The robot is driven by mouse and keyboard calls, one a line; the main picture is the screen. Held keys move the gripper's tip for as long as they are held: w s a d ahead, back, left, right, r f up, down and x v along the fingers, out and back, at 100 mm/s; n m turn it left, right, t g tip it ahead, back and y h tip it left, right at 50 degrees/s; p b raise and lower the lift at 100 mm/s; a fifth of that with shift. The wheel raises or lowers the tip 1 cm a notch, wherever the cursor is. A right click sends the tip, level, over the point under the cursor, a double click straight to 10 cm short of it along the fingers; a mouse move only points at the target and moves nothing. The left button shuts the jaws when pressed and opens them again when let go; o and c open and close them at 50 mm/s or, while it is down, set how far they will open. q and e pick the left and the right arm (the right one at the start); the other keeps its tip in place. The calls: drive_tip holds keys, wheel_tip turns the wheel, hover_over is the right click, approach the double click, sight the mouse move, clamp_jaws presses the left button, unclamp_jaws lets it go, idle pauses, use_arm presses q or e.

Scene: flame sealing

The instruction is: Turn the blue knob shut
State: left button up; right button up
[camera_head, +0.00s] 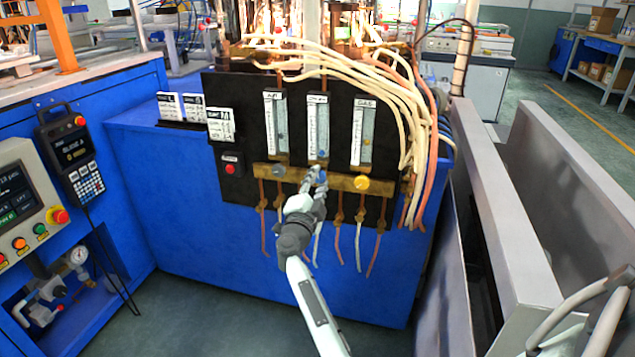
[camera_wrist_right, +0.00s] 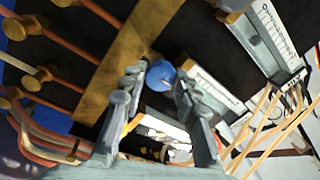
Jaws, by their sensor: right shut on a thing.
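The blue knob (camera_wrist_right: 160,75) sits on the brass bar (camera_wrist_right: 122,62) below the middle flowmeter. My right gripper (camera_head: 316,177) reaches up to the panel from below. In the wrist view, my right gripper (camera_wrist_right: 152,88) has one finger on each side of the blue knob and is shut on it. In the head view the fingers mostly cover the knob. The middle flowmeter (camera_head: 317,120) stands above it with a small blue float inside. My left gripper is not in view.
A grey knob (camera_head: 279,171) sits left of my gripper and a yellow knob (camera_head: 361,183) right of it, on the same bar. Pale and orange hoses (camera_head: 412,105) drape at the panel's right. A red button (camera_head: 231,168) is at the left. Thin tubes hang below the bar.

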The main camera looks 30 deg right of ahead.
drive_tip(key=o, duration=1.1)
drive_tip(key=shift+o, duration=0.2)
